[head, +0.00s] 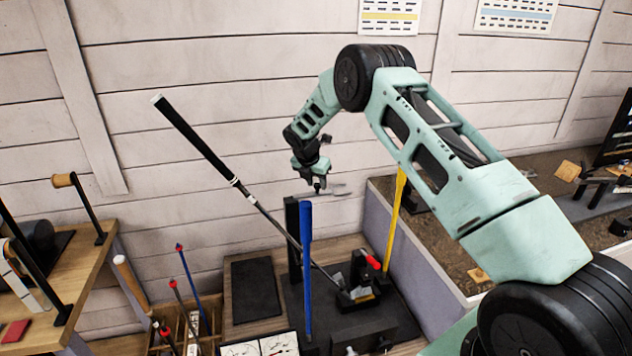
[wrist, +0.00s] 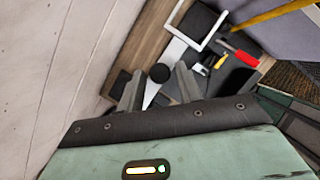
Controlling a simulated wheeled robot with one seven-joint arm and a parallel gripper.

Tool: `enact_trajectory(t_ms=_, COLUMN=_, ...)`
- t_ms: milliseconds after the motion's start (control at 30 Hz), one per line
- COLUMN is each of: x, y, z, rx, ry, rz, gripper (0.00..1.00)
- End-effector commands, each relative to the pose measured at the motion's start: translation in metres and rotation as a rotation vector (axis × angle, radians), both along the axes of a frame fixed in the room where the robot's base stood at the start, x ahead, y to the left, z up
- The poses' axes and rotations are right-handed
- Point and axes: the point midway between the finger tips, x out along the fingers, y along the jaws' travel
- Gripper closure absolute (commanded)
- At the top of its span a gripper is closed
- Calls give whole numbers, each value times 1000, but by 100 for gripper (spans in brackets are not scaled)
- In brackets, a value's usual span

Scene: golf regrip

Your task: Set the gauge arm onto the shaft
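The golf club has a black grip (head: 195,138) at upper left. Its steel shaft (head: 275,222) slopes down right to the black clamp (head: 362,277) with a red handle on the bench. A pale, fork-ended bar, apparently the gauge arm (head: 338,189), shows beside my gripper (head: 318,186), near the top of a black post (head: 292,225). In the wrist view the pale arm (wrist: 184,44) runs away from my gripper (wrist: 160,88). A round black knob (wrist: 160,73) lies between the two parted fingers, with small gaps seeming to show. Whether they touch it cannot be told.
The red handle (wrist: 238,53) shows in the wrist view. A plank wall (head: 240,60) is behind. A dark mat (head: 254,290) lies left of the post.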

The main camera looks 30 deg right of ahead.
Motion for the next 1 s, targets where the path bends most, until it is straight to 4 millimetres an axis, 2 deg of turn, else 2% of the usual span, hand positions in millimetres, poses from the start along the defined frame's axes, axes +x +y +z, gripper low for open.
enact_trajectory(t_ms=33, x=0, y=0, z=0, rx=0, ry=0, rz=0, gripper=80)
enact_trajectory(t_ms=100, x=0, y=0, z=0, rx=0, ry=0, rz=0, gripper=100)
enact_trajectory(t_ms=567, x=-6, y=3, z=-1, rx=-1, ry=0, rz=-77, gripper=100)
enact_trajectory(t_ms=1000, x=-30, y=21, z=-1, rx=0, ry=-1, rz=-440, gripper=100)
